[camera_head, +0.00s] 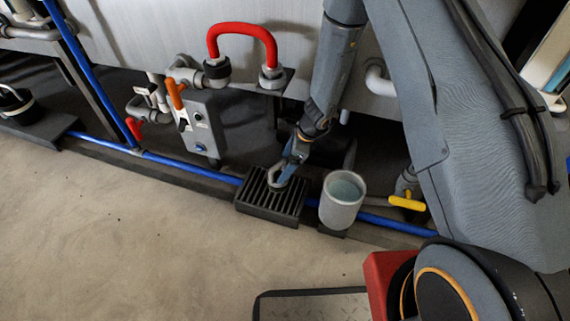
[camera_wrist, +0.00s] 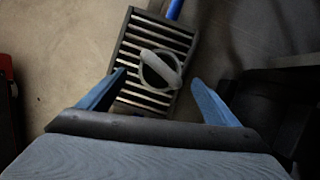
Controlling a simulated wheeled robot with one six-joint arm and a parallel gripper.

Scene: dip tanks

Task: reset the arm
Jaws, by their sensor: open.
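My gripper (camera_head: 289,166) hangs low above the black slotted grate (camera_head: 262,212) by the tank's foot. In the wrist view my gripper (camera_wrist: 158,78) is open, with its two blue fingers well apart. A grey ring-shaped piece with a bar across it (camera_wrist: 171,67) lies over the grate (camera_wrist: 133,40) and shows between the fingertips. Clear gaps show on both sides of it. In the head view the grey ring (camera_head: 274,179) shows just below the fingers. I cannot tell how high the fingertips are above it.
A pale grey cup (camera_head: 340,203) stands right of the grate. A yellow-handled valve (camera_head: 407,203) is farther right. A red curved pipe (camera_head: 241,30) and a grey box with an orange lever (camera_head: 196,120) are behind left. A blue pipe (camera_head: 190,168) runs low. The floor (camera_head: 120,240) in front is clear.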

